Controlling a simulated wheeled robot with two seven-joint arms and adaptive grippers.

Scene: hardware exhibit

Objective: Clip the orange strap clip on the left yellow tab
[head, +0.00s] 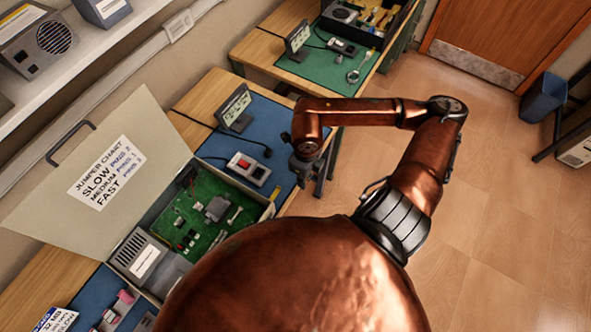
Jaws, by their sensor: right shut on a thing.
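My right arm reaches in from the right, and its gripper (303,172) hangs over the blue mat's right edge. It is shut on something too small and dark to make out. I cannot pick out the orange strap clip. An open case (180,268) holds a green circuit board (205,215). My left gripper is not in view.
The case's raised lid (135,140) bears a jumper chart. A grey box with a red switch (248,166) and a display (236,108) stand on the blue mat (277,118). A farther bench has a green mat (325,72). Open floor (500,190) lies right.

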